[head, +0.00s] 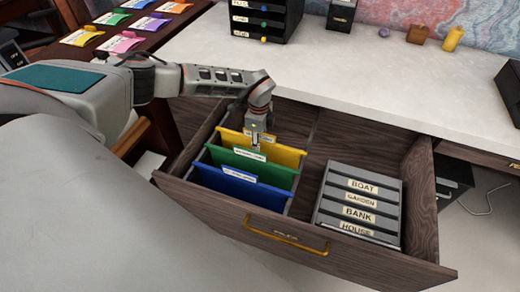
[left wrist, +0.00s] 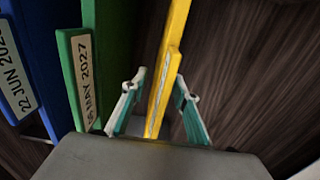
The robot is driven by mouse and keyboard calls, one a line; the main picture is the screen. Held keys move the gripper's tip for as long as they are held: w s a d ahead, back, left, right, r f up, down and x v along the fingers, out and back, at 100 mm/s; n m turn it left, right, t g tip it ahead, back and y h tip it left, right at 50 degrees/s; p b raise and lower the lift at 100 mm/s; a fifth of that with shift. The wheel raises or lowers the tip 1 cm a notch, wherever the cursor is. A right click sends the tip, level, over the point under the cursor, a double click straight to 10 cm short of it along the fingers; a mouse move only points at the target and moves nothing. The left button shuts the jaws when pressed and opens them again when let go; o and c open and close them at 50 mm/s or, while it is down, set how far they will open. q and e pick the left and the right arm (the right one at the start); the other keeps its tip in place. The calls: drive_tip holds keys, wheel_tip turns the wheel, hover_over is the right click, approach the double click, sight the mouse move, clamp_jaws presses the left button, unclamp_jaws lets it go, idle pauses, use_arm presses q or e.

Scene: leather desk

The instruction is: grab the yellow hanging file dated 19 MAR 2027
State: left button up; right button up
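The yellow hanging file (head: 287,154) hangs at the back of a row in the open drawer, behind a green file (head: 270,171) and a blue file (head: 235,187). My left gripper (head: 256,137) is at its top edge, pointing down. In the left wrist view the yellow file (left wrist: 162,85) stands between the two fingers of my left gripper (left wrist: 158,108), with gaps on both sides, so the gripper is open around it. The yellow tab is edge-on there and its date cannot be read. The green tab ends in "MAY 2027" and the blue one starts "22 JUN". My right gripper is not in view.
The wooden drawer (head: 215,222) also holds grey boxes (head: 358,200) labelled BOAT, GARDEN, BANK and HOUSE. The pale desktop (head: 350,85) lies behind, with a black organiser (head: 262,20). Coloured folders (head: 120,42) lie on a dark surface at the upper left.

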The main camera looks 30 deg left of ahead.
use_arm(q)
drive_tip(key=shift+r, duration=0.15)
clamp_jaws()
drive_tip(key=shift+r, duration=0.1)
